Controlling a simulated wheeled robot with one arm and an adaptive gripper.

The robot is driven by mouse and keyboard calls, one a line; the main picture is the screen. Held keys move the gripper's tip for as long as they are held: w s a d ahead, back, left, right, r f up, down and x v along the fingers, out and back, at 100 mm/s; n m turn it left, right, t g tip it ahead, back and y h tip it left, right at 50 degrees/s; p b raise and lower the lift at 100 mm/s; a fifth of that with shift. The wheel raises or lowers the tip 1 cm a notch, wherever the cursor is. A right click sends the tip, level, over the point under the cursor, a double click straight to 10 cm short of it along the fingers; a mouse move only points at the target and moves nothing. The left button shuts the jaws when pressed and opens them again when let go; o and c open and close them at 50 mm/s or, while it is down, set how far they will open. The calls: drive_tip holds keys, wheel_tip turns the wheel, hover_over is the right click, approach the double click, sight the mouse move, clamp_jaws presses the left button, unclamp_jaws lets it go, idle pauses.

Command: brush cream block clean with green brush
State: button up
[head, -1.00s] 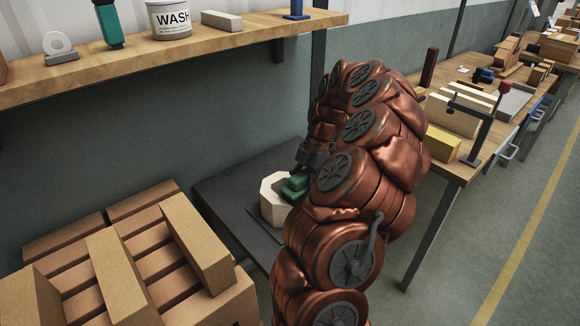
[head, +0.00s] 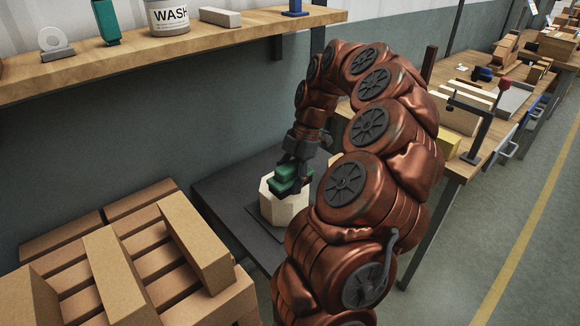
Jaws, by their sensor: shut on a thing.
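The cream block (head: 282,210) is a many-sided pale block on a dark plate on the low grey table, left of my arm in the head view. My gripper (head: 297,177) points down above it, shut on the green brush (head: 288,178). The brush lies over the block's top and looks to be touching it, though the contact itself is hidden. The brush covers much of the block's top face, and my arm partly hides the block's right side.
A stack of tan bricks (head: 197,245) stands left of the grey table (head: 232,188). A wooden shelf (head: 120,62) above holds a WASH tub (head: 168,18), a green bottle-like item (head: 106,22) and other small things. A workbench (head: 462,168) with tools and blocks runs along the right.

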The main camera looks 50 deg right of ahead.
sight(290, 164)
drive_tip(key=shift+r+p, duration=0.3)
drive_tip(key=shift+r, duration=1.45)
